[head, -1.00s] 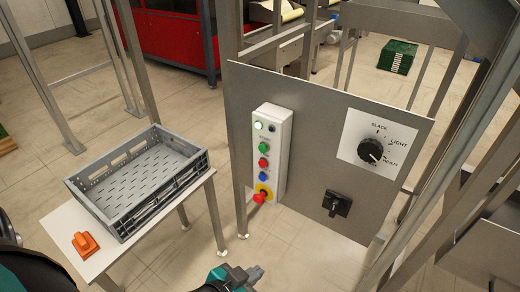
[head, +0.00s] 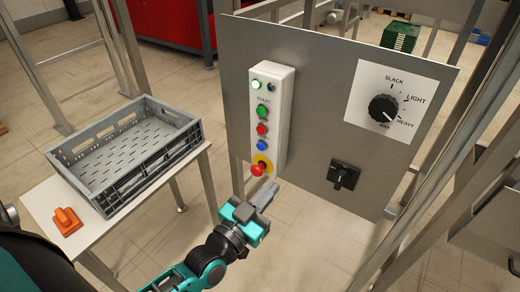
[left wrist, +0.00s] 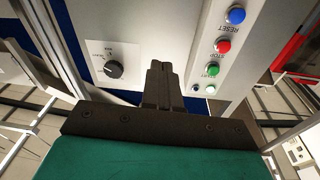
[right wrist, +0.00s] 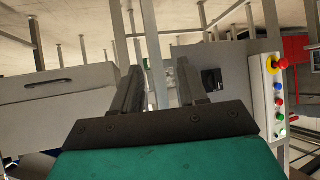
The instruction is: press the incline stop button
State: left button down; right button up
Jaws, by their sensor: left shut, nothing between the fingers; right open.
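The white control box (head: 270,118) on the grey panel carries a red stop button (head: 262,130), between a green button (head: 262,111) above and a blue one (head: 261,146) below. The stop button also shows in the left wrist view (left wrist: 222,46), labelled STOP, and smaller in the right wrist view (right wrist: 279,101). My left gripper (head: 269,188) is shut and empty, in front of the box's lower end, below the stop button in the picture and apart from it. My right gripper (right wrist: 157,75) is open and empty; the head view does not show it.
A red mushroom button on a yellow collar (head: 263,162) sits at the box's bottom, close to my left fingertips. The panel also holds a tension dial (head: 382,108) and a black switch (head: 343,175). A grey crate (head: 140,175) and an orange object (head: 66,221) rest on the white table.

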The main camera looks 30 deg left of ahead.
aim_at(261, 130)
pick_arm(q)
jog(key=w+a+r+n+t+y+b, duration=0.1)
jog(key=w+a+n+t+y+b, duration=0.1)
jog(key=a+n+y+b, duration=0.5)
jog(key=a+n+t+y, duration=0.1)
jog(key=a+y, duration=0.3)
jog(key=y, duration=0.3)
jog(key=shift+r, duration=0.25)
pick_arm(e)
notch_tip(261, 130, down, 6)
jog(key=w+a, duration=0.1)
jog(key=shift+w+a+r+y, duration=0.15)
jog(key=shift+w+a+y, duration=0.15)
jog(key=shift+w+a, duration=0.05)
jog(key=shift+t, duration=0.3)
pick_arm(q)
jog(key=shift+w, duration=0.1)
jog(key=w+b, duration=0.3)
jog(key=w, duration=0.5)
jog(key=shift+w+d, duration=0.3)
jog(key=shift+d, duration=0.1)
pick_arm(e)
jog(key=shift+w+a+f, duration=0.1)
jog(key=shift+a+f, duration=0.2)
jog(key=shift+f, duration=0.2)
jog(key=shift+a+f, duration=0.25)
jog(key=shift+f, duration=0.2)
jog(key=shift+d, duration=0.1)
